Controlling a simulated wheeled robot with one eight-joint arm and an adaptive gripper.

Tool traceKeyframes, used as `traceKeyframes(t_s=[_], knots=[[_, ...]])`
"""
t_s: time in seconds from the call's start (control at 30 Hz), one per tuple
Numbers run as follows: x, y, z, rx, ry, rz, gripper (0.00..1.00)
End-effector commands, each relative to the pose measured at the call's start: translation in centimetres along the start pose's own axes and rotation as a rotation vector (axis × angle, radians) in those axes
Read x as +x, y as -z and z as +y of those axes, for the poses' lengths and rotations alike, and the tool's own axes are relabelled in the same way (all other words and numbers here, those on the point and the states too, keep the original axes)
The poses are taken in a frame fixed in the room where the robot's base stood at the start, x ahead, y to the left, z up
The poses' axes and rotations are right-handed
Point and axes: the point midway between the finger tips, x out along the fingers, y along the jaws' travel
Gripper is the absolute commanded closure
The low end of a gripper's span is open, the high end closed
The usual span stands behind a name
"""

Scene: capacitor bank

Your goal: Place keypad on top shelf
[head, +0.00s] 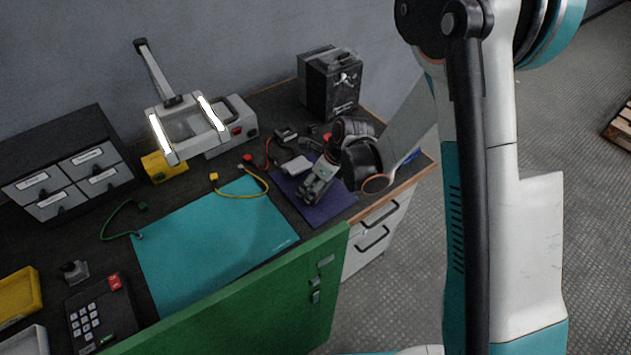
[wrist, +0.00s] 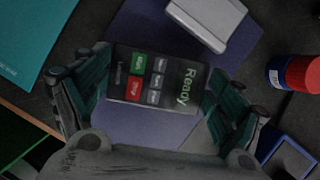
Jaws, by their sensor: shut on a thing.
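A dark keypad (wrist: 155,82) with a "Ready" display, a green key, a red key and several grey keys shows in the wrist view. It lies between the two fingers of my gripper (wrist: 158,98), which is shut on it. It is over the purple mat (wrist: 130,38); I cannot tell whether it touches the mat. In the head view my gripper (head: 317,185) points down over the purple mat (head: 337,207), and the keypad is hard to make out there. A different, larger unit with number keys (head: 88,320) lies at the lower left. I cannot make out a shelf clearly.
A white box (wrist: 208,18) and a red-and-blue cylinder (wrist: 292,73) lie close to my gripper. A black case (head: 325,85), a lamp (head: 185,125), a drawer cabinet (head: 65,165) and cables crowd the bench's back. The teal mat (head: 205,240) is mostly clear. A green panel (head: 265,300) stands in front.

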Motion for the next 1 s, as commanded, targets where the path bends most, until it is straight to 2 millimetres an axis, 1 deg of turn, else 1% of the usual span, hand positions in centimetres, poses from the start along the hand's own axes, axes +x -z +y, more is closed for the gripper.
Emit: traceKeyframes(t_s=[0.1, 0.13, 0.17, 0.67, 0.77, 0.87, 1.0], knots=[[0.3, 0.1, 0.0, 0.0, 0.0, 0.0, 0.39], [0.3, 0.1, 0.0, 0.0, 0.0, 0.0, 0.06], [0.2, 0.1, 0.0, 0.0, 0.0, 0.0, 0.0], [-0.1, 0.0, 0.0, 0.0, 0.0, 0.0, 0.0], [-1.2, -0.1, 0.0, 0.001, 0.0, 0.0, 0.0], [-3.0, -0.1, 0.0, 0.002, 0.0, 0.0, 0.0], [-6.1, -0.1, 0.0, 0.001, 0.0, 0.0, 0.0]])
